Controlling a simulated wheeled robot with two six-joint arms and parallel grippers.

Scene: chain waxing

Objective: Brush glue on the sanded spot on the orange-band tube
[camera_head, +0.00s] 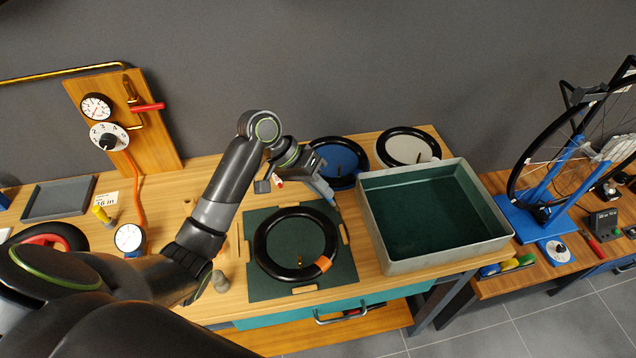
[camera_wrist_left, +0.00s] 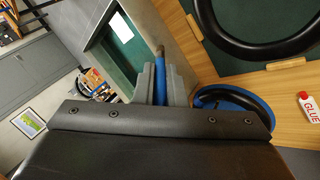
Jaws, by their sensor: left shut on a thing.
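The orange-band tube (camera_head: 262,265), a black ring with an orange band (camera_head: 323,264), lies flat on the green mat (camera_head: 335,283). Its black curve also shows at the top right of the left wrist view (camera_wrist_left: 255,52). I cannot make out the sanded spot. My left gripper (camera_head: 322,188) is shut on a thin blue-handled brush (camera_wrist_left: 160,68) with a brownish tip. It holds the brush above the table, just beyond the mat's far right corner, apart from the tube. A white-and-red glue bottle (camera_wrist_left: 308,107) stands on the table; part of it shows beside the gripper in the head view (camera_head: 278,181).
A large grey-walled water tub (camera_head: 366,215) stands right of the mat. Tubes lie on a blue disc (camera_head: 345,155) and a white disc (camera_head: 407,147) behind. A gauge (camera_head: 130,238) and small grey cylinder (camera_head: 219,281) are left of the mat. A wheel stand (camera_head: 535,215) is far right.

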